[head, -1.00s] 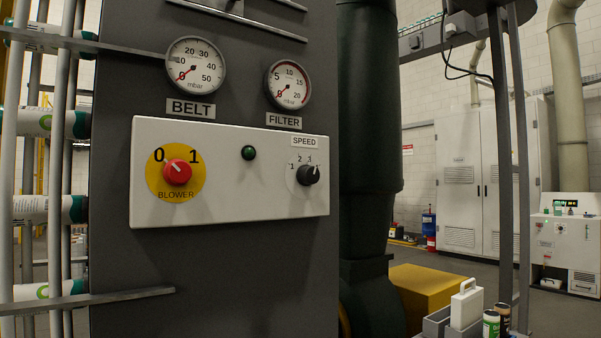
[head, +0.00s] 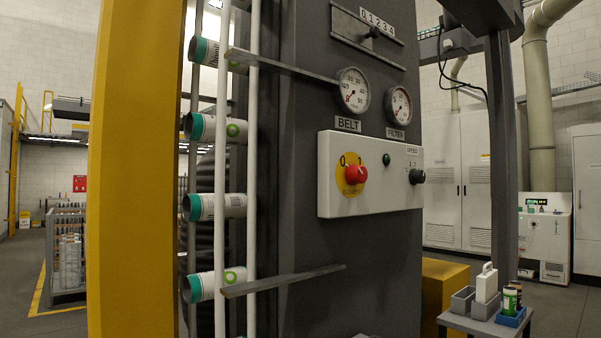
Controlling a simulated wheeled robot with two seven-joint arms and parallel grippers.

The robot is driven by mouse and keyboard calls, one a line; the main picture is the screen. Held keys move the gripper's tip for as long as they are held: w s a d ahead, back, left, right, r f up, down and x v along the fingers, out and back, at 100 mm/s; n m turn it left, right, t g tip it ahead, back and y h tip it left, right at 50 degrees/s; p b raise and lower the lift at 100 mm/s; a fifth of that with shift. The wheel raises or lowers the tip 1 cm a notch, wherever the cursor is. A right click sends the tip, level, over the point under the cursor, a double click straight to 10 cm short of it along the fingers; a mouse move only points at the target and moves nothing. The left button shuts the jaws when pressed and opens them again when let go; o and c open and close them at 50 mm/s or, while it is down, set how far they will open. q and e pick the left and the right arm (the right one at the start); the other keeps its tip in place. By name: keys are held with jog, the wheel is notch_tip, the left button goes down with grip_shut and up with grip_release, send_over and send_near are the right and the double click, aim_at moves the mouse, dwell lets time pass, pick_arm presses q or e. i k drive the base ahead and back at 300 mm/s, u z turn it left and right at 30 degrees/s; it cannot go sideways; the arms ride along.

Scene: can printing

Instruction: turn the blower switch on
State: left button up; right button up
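The blower switch (head: 357,174) is a red knob on a yellow disc marked 0 and 1. It sits at the left of a white control panel (head: 372,202), right of centre in the head view. At this angle and size I cannot tell which number its pointer faces. A dark green lamp (head: 386,159) and a black speed knob (head: 417,176) are to its right on the same panel. Neither of my grippers is in view, and nothing covers the switch.
A belt gauge (head: 353,90) and a filter gauge (head: 398,105) sit above the panel. Cans lie in a rack left of the panel, with grey bars (head: 280,281) jutting out. A yellow post (head: 135,170) stands nearer left. A small table (head: 470,325) with bins is lower right.

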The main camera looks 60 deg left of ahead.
aim_at(355, 175)
jog(key=u, duration=1.8)
jog(key=i, duration=0.95)
jog(key=z, duration=0.1)
